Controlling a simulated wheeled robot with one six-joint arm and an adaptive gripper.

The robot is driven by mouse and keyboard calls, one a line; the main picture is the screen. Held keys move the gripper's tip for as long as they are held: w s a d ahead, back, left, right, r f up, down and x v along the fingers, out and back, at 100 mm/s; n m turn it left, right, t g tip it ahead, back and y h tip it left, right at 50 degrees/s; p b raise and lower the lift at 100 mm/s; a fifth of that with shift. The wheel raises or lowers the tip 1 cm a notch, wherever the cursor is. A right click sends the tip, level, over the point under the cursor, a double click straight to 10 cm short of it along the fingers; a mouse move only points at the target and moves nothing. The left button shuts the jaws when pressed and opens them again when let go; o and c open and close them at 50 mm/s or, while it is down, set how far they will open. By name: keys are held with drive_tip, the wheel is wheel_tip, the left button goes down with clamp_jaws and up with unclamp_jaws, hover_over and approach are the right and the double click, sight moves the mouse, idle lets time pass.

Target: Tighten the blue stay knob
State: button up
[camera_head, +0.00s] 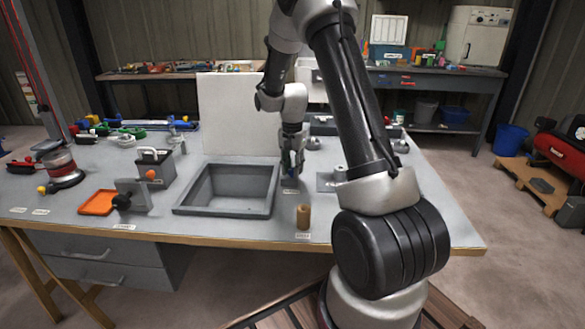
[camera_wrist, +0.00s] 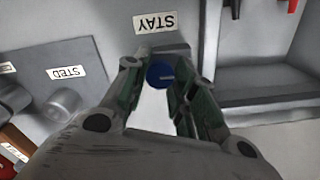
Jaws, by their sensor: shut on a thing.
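The blue stay knob (camera_wrist: 160,74) shows in the wrist view, between my fingertips, just below a label reading STAY (camera_wrist: 155,22). My gripper (camera_wrist: 158,82) is shut on the knob, with one finger on each side of it. In the head view my gripper (camera_head: 291,165) points down at the worktable, right of the grey open bin. There the knob is mostly hidden by the fingers; only a small blue patch shows.
The grey bin (camera_head: 190,211) stands close left of my gripper. A tan cylinder (camera_head: 303,222) stands in front. A white upright panel (camera_head: 238,100) is behind. An orange tray (camera_head: 97,203) and a dark clamp block lie farther left. A plate labelled STED (camera_wrist: 66,73) is beside the knob.

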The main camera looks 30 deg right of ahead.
sight(292, 170)
drive_tip(key=o, duration=1.1)
drive_tip(key=shift+c, duration=0.2)
wheel_tip(292, 170, up, 12)
